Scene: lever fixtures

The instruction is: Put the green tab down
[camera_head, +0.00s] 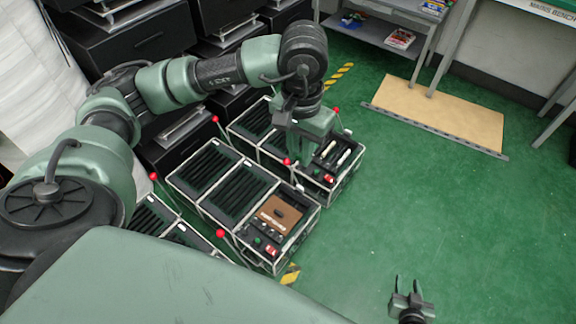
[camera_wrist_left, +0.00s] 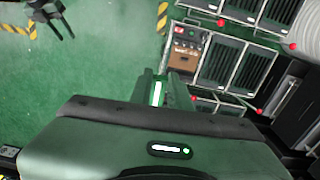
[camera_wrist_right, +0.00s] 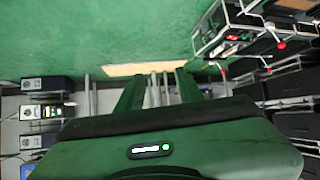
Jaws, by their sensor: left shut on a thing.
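My left gripper (camera_head: 308,143) reaches down over the far case (camera_head: 318,192), at the left side of its open control panel. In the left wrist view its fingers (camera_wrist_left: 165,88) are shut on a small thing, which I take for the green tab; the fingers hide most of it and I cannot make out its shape. A white strip (camera_wrist_left: 157,93) shows between the fingers. In the head view, white and cream handles show on the panel just right of the gripper. My right gripper (camera_head: 408,293) is open and empty over the floor, and its spread fingers show in the right wrist view (camera_wrist_right: 158,90).
A nearer case (camera_head: 308,222) has a brown plate (camera_head: 279,215), a green button and a red switch. Several red-knobbed levers (camera_head: 220,233) stick up around the cases. Black cabinets (camera_head: 140,45) stand behind. A tan board (camera_head: 440,112) lies at the back right.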

